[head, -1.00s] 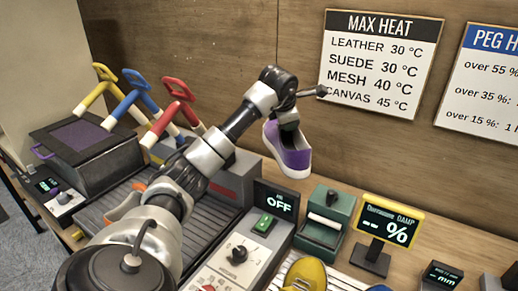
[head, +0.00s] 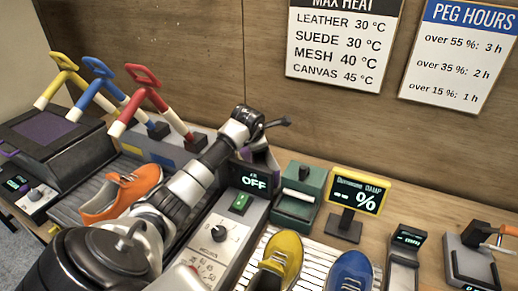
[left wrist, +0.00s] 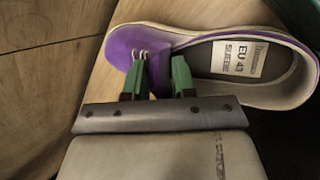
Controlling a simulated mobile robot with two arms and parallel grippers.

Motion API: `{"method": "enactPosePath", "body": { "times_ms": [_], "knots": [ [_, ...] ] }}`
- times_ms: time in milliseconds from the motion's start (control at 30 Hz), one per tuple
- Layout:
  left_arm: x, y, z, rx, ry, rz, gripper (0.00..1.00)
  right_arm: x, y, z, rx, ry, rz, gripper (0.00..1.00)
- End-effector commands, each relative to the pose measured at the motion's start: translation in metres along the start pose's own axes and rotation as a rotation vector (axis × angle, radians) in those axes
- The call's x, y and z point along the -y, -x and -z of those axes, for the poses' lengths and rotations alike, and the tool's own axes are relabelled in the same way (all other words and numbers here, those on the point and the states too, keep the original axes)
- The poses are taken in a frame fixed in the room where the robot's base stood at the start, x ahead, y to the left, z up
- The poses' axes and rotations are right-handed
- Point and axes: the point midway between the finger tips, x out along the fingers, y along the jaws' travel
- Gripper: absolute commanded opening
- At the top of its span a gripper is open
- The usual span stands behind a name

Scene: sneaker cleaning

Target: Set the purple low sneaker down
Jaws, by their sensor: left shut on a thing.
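The purple low sneaker (left wrist: 125,45) fills the upper part of the left wrist view, its opening facing the camera and a label inside reading EU 43 and what looks like SUEDE. My left gripper (left wrist: 158,80) is shut on it, with green fingertips at the tongue and lace area. In the head view only a bit of the purple sneaker (head: 264,158) shows behind my left arm and the OFF display. Most of it is hidden there, so I cannot tell whether it touches the surface below. My right gripper is not in view.
An orange sneaker (head: 121,193) lies on the left ribbed tray. A yellow sneaker (head: 285,254) and a blue sneaker (head: 350,273) stand on the white rack in front. A green device (head: 300,194) and the damp meter (head: 358,192) stand right of the OFF display (head: 254,181).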

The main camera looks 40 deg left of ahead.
Motion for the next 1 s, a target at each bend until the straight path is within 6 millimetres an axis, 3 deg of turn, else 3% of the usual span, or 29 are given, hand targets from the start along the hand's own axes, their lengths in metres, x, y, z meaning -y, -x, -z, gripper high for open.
{"method": "enactPosePath", "body": {
  "times_ms": [167, 500, 533, 700, 1000],
  "knots": [
    [0.011, -0.019, 0.007, 0.002, 0.001, 0.002, 0.00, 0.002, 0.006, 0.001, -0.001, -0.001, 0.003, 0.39],
    [0.012, -0.024, 0.009, 0.003, -0.001, -0.002, 0.00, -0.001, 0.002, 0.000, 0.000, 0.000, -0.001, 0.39],
    [0.013, -0.025, 0.009, 0.001, -0.001, 0.000, 0.27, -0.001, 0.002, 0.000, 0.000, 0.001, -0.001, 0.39],
    [0.013, -0.024, 0.009, 0.001, -0.001, 0.001, 0.51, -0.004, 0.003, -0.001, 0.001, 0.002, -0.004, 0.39],
    [0.012, -0.022, 0.008, 0.001, 0.000, 0.001, 0.51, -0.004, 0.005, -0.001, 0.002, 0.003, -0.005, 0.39]
  ]
}}
